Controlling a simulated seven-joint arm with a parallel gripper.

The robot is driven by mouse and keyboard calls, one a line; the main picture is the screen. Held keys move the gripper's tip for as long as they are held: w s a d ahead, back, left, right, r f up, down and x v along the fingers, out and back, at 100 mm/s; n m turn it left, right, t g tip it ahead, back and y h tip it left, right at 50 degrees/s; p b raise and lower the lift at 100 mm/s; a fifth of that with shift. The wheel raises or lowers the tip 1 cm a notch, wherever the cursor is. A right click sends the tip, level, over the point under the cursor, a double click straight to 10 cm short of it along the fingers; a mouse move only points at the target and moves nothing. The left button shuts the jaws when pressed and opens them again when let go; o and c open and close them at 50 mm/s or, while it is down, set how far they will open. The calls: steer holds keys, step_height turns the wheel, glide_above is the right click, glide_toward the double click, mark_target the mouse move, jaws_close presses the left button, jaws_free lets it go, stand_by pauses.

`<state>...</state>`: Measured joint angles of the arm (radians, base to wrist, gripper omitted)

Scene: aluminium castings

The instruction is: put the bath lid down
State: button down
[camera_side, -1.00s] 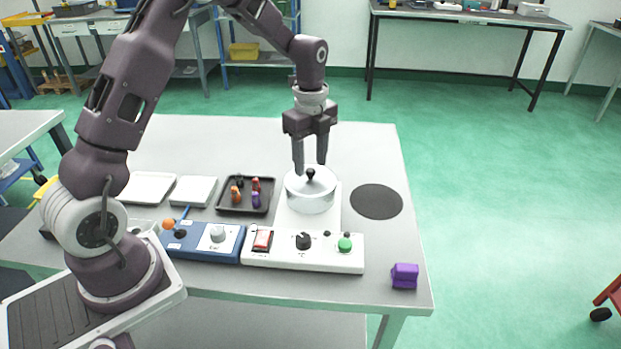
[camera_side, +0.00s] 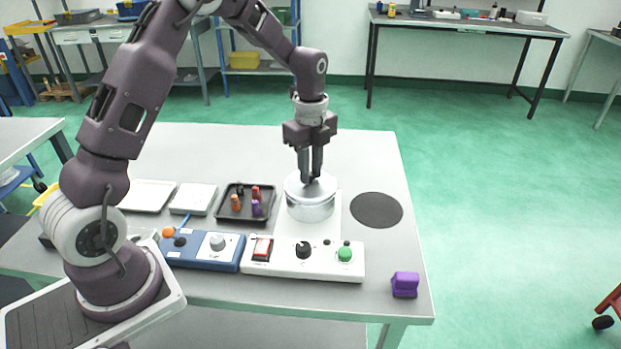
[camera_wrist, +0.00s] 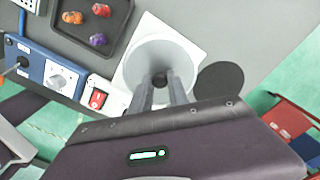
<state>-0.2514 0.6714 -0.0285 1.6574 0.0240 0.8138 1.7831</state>
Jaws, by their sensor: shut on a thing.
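The bath lid (camera_side: 297,186) is a pale round disc with a dark knob in its middle. The lid appears level and on the bath rim; a small gap cannot be ruled out.
A dark round mat (camera_side: 377,210) lies to the right, empty. A black tray (camera_side: 226,214) with several small coloured castings is to the left. The white control unit (camera_side: 283,265) and blue control box (camera_side: 203,263) stand in front. A purple block (camera_side: 405,285) sits near the front right corner.

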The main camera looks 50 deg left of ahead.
mark_target(312, 173)
step_height(312, 173, up, 8)
steer(key=shift+w+f, duration=0.1)
steer(key=shift+w, duration=0.05)
steer(key=w+d+f, duration=0.3)
steer(key=w+d, duration=0.2)
steer(key=w, duration=0.1)
steer(key=w+d+f, duration=0.4)
steer(key=w+d, duration=0.1)
steer(key=w, duration=0.2)
step_height(312, 173, down, 9)
steer(key=shift+f, duration=0.15)
steer(key=c, duration=1.3)
jaws_free()
steer(key=shift+f, duration=0.1)
steer(key=shift+o, duration=0.2)
